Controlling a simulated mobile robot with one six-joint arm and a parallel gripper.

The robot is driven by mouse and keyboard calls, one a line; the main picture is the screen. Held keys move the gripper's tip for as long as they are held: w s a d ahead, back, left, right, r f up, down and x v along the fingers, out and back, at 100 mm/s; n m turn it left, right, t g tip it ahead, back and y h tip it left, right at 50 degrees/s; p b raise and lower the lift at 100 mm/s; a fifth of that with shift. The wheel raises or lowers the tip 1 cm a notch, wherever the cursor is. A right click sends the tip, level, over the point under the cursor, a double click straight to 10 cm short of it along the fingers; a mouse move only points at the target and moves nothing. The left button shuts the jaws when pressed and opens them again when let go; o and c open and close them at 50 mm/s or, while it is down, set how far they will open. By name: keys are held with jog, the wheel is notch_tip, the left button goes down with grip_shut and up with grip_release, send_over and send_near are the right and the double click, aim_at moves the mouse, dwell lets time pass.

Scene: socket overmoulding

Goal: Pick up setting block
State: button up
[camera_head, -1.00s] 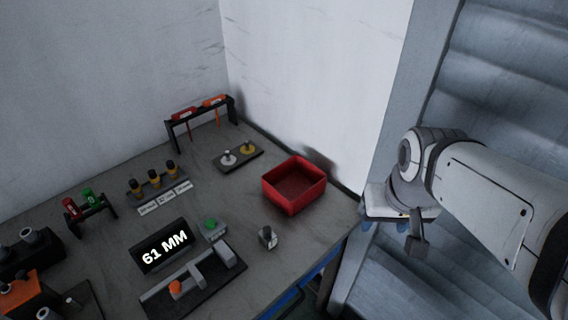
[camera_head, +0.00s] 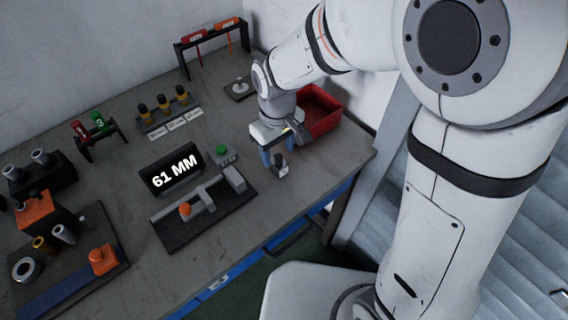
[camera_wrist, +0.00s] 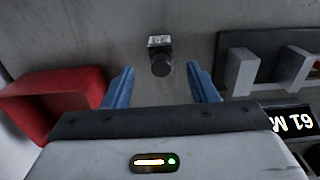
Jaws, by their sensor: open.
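The setting block is probably the small grey metal block (camera_head: 281,171) with a dark round knob, standing on the table right of the black measuring fixture. In the wrist view the block (camera_wrist: 160,43) shows ahead of my fingers, centred between them, with its dark knob towards me. My gripper (camera_head: 276,157) is open and empty, with blue fingers pointing down just behind the block in the head view. In the wrist view my gripper (camera_wrist: 162,84) has its two blue fingers spread wider than the block, not touching it.
A red bin (camera_head: 322,112) stands close behind my gripper; it also shows left in the wrist view (camera_wrist: 55,88). The black fixture (camera_head: 178,233), a green-button box (camera_head: 222,154) and a "61 MM" display (camera_head: 172,174) stand left. Bare table lies around the block.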

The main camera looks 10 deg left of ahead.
aim_at(278, 156)
notch_tip(278, 156, down, 5)
jog(key=shift+s+f, duration=0.1)
jog(key=shift+s, duration=0.05)
jog(key=shift+c, duration=0.3)
grip_shut()
dwell(0.3)
